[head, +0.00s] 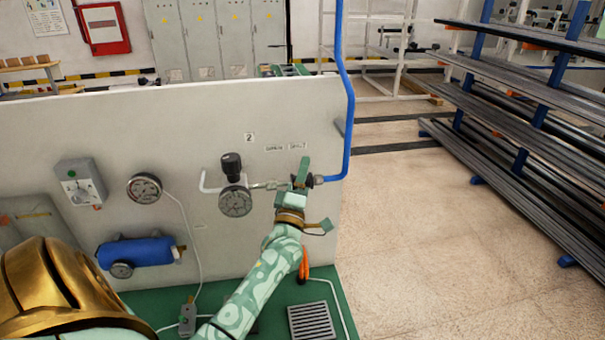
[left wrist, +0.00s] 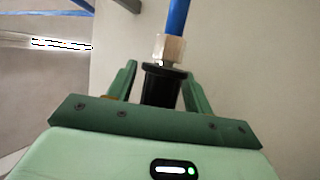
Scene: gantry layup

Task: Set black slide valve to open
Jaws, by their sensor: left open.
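The black slide valve (left wrist: 161,86) shows in the left wrist view, with a silver fitting (left wrist: 170,49) and the blue hose (left wrist: 178,14) beyond it. My left gripper (left wrist: 158,92) is open, with one green finger on each side of the valve. I cannot tell whether either finger touches it. In the head view my left gripper (head: 298,176) is at the panel's right part, at the end of the pipe, and hides most or all of the valve. The valve's slide position cannot be made out. My right gripper is not in view.
The upright panel (head: 170,125) carries a regulator with a black knob (head: 231,165), a gauge (head: 235,201), another gauge (head: 145,187) and a blue cylinder (head: 136,252). The blue hose (head: 349,115) rises along the panel's right edge. Open floor (head: 430,230) lies right, before a rack of bars (head: 530,130).

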